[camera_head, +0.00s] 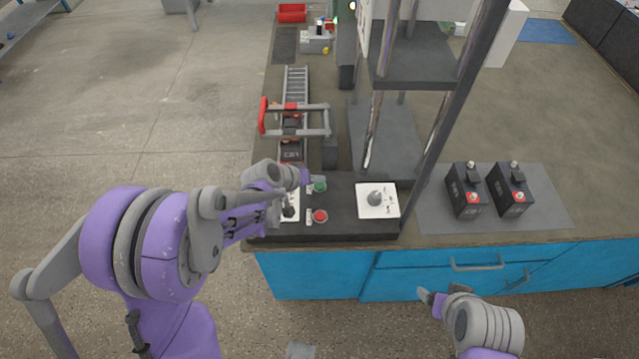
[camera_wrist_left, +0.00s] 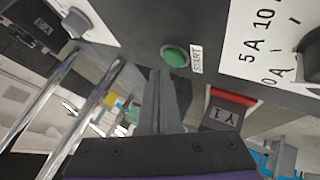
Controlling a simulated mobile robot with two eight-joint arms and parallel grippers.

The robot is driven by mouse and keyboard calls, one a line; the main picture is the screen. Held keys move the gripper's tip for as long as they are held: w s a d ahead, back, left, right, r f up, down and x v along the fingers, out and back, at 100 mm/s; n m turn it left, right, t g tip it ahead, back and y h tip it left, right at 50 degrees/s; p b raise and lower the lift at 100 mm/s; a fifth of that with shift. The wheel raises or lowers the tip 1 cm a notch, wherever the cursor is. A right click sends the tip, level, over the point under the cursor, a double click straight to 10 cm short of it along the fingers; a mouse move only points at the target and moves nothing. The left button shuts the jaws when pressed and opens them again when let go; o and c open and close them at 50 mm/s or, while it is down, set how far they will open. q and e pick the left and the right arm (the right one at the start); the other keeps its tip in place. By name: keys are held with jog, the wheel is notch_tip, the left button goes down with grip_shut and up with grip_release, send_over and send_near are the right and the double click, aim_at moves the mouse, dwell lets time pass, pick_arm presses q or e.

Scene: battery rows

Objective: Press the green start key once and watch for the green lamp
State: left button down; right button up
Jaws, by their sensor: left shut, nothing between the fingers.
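The green start key (camera_head: 319,187) sits on the dark control panel (camera_head: 345,205), above a red key (camera_head: 320,216) in the head view. In the left wrist view the green key (camera_wrist_left: 176,56) is a round button beside a START label. My left gripper (camera_head: 308,179) is shut and empty. In the wrist view its fingertips (camera_wrist_left: 160,72) appear just beside the key's rim; I cannot tell whether they touch the panel. My right gripper (camera_head: 432,297) is low, in front of the bench.
A white dial plate (camera_head: 377,201) lies right of the keys. Two dark batteries (camera_head: 465,190) stand on a grey mat (camera_head: 550,212). A rack with upright posts (camera_head: 440,130) rises behind the panel. A red-handled frame (camera_head: 264,117) stands over the conveyor at the left.

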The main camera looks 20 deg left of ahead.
pick_arm(q)
jog(key=shift+r+p, duration=1.45)
jog(key=shift+r, duration=1.1)
jog(key=shift+f, duration=0.1)
jog(key=shift+s, duration=0.1)
jog(key=m+g+y, duration=0.1)
jog(key=y, duration=0.1)
send_near(317, 189)
jog(key=s+d+r, duration=0.3)
jog(key=s+r, duration=0.2)
jog(key=r, duration=0.1)
jog(key=s+a+m+g+y, duration=0.1)
jog(key=s+a+y, duration=0.1)
jog(key=s, duration=1.3)
jog(key=shift+a+r+m+y, duration=0.3)
jog(key=shift+a+r+y, duration=0.15)
jog(key=shift+a, duration=0.2)
jog(key=shift+w, duration=0.1)
dwell(0.7)
